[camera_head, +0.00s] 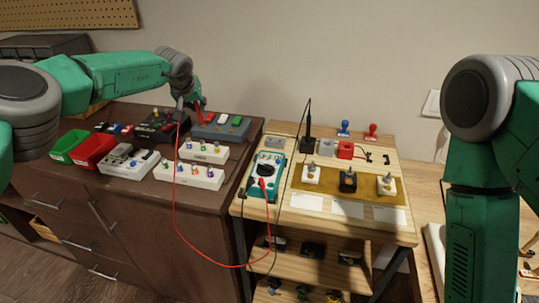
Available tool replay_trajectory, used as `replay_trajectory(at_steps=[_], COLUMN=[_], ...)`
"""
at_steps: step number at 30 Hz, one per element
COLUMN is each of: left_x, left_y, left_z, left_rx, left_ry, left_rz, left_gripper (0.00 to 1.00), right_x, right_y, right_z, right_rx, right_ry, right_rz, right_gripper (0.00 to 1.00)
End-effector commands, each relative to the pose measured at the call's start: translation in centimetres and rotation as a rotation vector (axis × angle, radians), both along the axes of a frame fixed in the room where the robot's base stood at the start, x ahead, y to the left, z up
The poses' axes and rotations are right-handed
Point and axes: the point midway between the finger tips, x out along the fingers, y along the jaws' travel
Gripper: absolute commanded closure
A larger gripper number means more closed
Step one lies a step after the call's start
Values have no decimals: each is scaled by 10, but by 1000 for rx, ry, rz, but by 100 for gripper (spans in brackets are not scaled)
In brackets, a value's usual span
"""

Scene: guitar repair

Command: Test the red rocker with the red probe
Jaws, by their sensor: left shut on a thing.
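My left gripper (187,101) reaches down over the back of the dark cabinet and is shut on the red probe (199,111). The probe is at the left end of a grey-blue switch box (220,132) that carries a white rocker and a green rocker. The red rocker is hard to tell from the probe at this size, and I cannot tell whether the tip touches it. A red lead (176,200) hangs from the probe and loops back to the teal multimeter (265,174) on the wooden bench. My right gripper is out of view; only its arm shows.
A black probe (308,143) stands upright on the bench. A black box (158,126), white switch boxes (203,151), and green (69,147) and red (92,150) bins crowd the cabinet top. The red lead hangs across the cabinet's front.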

Motion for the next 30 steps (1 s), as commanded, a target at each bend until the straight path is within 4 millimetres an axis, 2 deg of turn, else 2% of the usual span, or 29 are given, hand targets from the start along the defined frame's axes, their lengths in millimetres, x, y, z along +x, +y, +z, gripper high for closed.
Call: replay_trajectory(at_steps=[14,30], left_x=[-1,0], left_y=[-1,0], left_z=[1,49], left_rx=[0,0], left_ry=[3,0], left_rz=[-1,0], left_gripper=[100,100], right_x=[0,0], right_y=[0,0], right_z=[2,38], right_rx=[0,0], right_ry=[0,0], right_rz=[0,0], right_gripper=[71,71])
